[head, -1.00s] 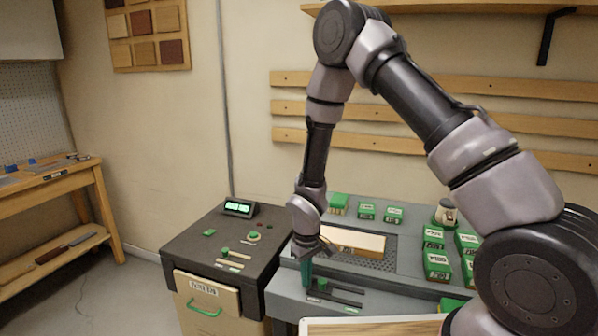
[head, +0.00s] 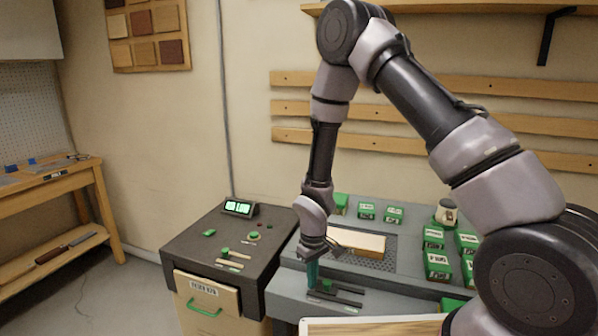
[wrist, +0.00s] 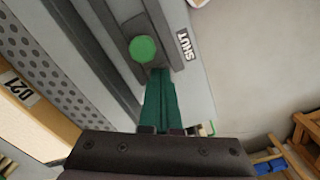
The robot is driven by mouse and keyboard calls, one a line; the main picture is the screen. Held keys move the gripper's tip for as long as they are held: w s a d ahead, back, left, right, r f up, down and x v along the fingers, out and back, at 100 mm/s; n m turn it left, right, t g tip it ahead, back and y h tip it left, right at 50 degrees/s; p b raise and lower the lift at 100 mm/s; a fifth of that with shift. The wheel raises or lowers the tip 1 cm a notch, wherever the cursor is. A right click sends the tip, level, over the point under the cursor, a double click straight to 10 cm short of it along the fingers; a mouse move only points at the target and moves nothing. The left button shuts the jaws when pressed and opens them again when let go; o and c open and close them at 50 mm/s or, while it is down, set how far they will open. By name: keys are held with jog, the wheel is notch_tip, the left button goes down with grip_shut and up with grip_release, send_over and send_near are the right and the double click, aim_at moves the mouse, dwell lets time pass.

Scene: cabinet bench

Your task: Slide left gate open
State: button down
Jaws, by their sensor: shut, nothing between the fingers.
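A dark slide gate (wrist: 152,72) with a round green knob (wrist: 143,49) runs in a track along the front of the grey bench. In the wrist view the word SHUT is printed beside it. In the head view the knob (head: 327,284) is small, near my fingertips. My gripper (head: 312,286) has green fingers pointing down, shut and empty. In the wrist view my fingertips (wrist: 159,72) are right beside the knob; I cannot tell whether they touch it. Which of the tracks is the left gate is hard to tell.
A perforated plate (head: 375,264) with a wooden block (head: 357,241) lies behind the track. Several green boxes (head: 437,267) stand to the right. A dark cabinet (head: 200,248) with a green display (head: 239,207) stands on the left.

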aim_at(334, 291)
jog(key=shift+s+d, duration=0.4)
jog(key=shift+d, duration=0.6)
jog(key=shift+s+d, duration=0.35)
jog(key=shift+d, duration=0.7)
jog(key=shift+s+d, duration=0.4)
jog(key=shift+d, duration=0.6)
jog(key=shift+a, duration=0.15)
jog(key=shift+w+a, duration=0.2)
jog(key=shift+a, duration=0.25)
jog(key=shift+r, duration=4)
jog(key=shift+r, duration=0.1)
